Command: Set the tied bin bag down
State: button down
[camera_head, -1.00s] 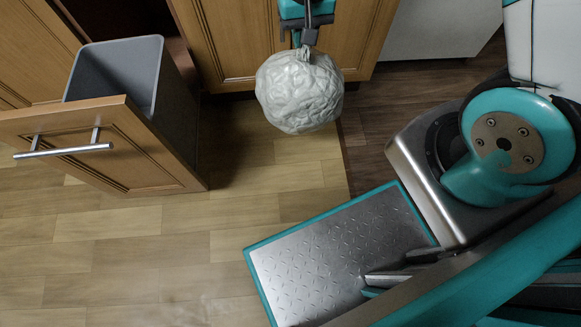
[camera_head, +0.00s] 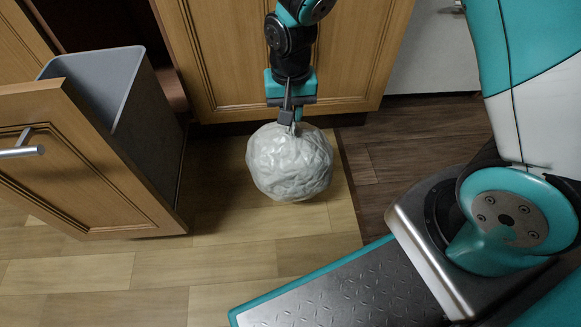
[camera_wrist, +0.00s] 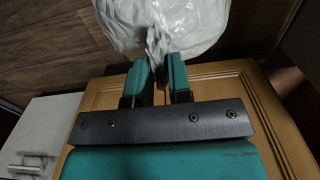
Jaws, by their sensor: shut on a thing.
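The tied bin bag (camera_head: 289,165) is a round, crumpled, pale grey-white bag in the middle of the head view. My gripper (camera_head: 289,120) is above it, pointing down, shut on its gathered neck. In the wrist view, my gripper (camera_wrist: 157,75) pinches the twisted neck of the bag (camera_wrist: 200,25) between its two teal fingers. The bag hangs upright below the fingers, close to the floor (camera_head: 260,222). I cannot tell whether its underside touches the floor.
A pulled-out wooden drawer front (camera_head: 85,165) with a grey bin (camera_head: 125,80) behind it stands at left. Wooden cabinet doors (camera_head: 225,60) stand behind the bag. My metal base plate is at lower right. Light floor is clear in front of the bag.

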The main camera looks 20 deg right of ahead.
notch_tip(320, 180, down, 14)
jog(key=b, duration=0.7)
jog(key=shift+f, duration=0.1)
jog(key=c, duration=1)
grip_release()
jog(key=shift+f, duration=0.15)
jog(key=shift+c, duration=0.2)
